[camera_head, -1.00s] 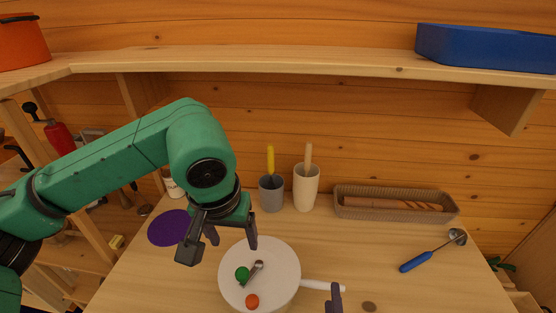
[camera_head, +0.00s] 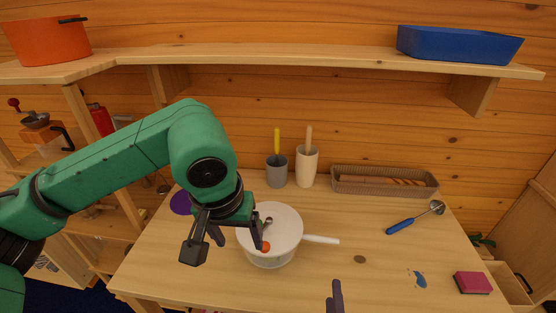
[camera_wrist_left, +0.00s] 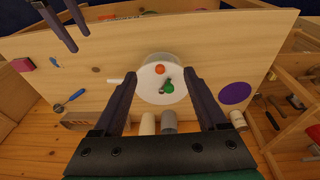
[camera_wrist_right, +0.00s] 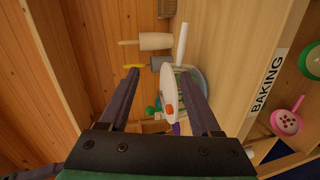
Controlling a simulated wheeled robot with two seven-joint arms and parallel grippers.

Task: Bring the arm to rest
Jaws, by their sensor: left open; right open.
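My left arm is green and reaches in from the left in the head view. Its gripper (camera_head: 228,243) is open and empty, in front of a white pan (camera_head: 290,222) with a white handle on the table. The left wrist view also shows the gripper (camera_wrist_left: 165,82), its fingers apart with the pan farther off between them. My right gripper (camera_wrist_right: 170,75) is open in the right wrist view, with nothing held. In the head view only a dark finger of it shows at the bottom edge.
Grey (camera_head: 277,171) and cream (camera_head: 307,167) cups with utensils stand at the back beside a woven basket (camera_head: 350,187). A blue-handled ladle (camera_head: 401,228) and a pink block (camera_head: 473,283) lie at the right. A shelf (camera_head: 300,57) runs above. The table's front right is mostly clear.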

